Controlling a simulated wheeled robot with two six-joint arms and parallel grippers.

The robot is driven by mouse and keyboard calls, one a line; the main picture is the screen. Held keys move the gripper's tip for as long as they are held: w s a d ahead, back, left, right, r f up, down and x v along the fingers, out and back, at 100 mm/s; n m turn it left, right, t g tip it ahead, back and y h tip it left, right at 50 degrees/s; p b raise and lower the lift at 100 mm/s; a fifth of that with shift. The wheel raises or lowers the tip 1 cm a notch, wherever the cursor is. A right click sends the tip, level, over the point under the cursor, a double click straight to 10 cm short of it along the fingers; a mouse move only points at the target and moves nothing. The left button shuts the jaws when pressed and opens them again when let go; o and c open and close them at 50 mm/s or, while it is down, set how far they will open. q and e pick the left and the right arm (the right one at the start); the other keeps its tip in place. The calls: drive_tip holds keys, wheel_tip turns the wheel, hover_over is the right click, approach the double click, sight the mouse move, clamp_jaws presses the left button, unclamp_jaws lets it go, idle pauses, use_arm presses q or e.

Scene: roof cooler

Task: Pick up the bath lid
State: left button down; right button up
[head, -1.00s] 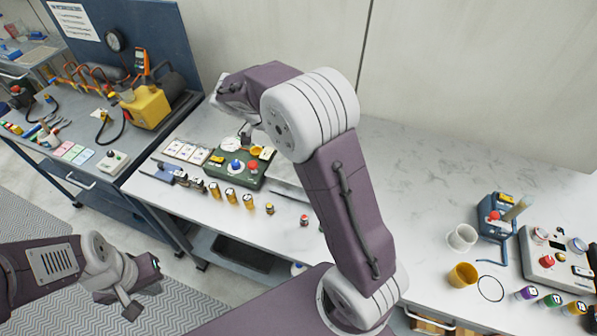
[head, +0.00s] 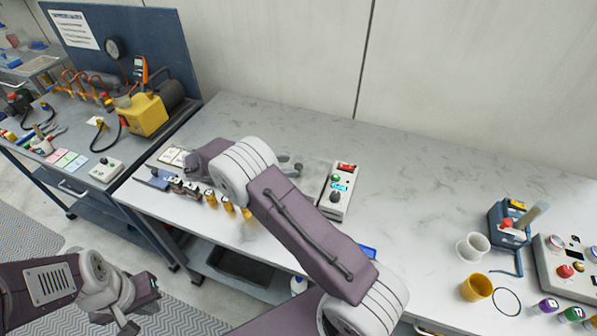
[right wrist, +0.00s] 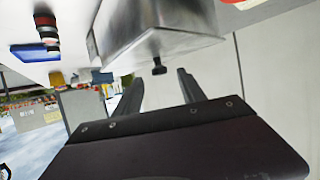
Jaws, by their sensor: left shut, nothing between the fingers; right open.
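In the right wrist view a grey metal lid (right wrist: 165,38), apparently the bath lid, has a small black knob (right wrist: 158,66). My right gripper (right wrist: 160,82) is open, with its two fingers pointing at the lid and the knob showing in the gap between them. I cannot tell whether the fingers touch anything. In the head view my right arm hides the right gripper and most of the bath; the bath's control panel (head: 340,190) shows just right of the arm. My left gripper (head: 129,326) is shut and empty, low at the left, away from the table.
Several small amber jars (head: 229,204) stand along the bench's front edge. A white cup (head: 471,247), a yellow cup (head: 476,288) and a blue holder (head: 509,225) stand at the right. The bench middle (head: 420,190) is clear. A yellow pump (head: 141,113) is on the left bench.

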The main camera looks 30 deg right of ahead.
sight(297, 165)
drive_tip(key=p+x, duration=0.1)
drive_tip(key=x, duration=0.4)
drive_tip(key=shift+a, duration=0.1)
clamp_jaws()
drive_tip(key=shift+r, duration=0.1)
wheel_tip(297, 165, up, 10)
drive_tip(key=shift+f+b, duration=0.1)
drive_tip(key=shift+b, duration=0.4)
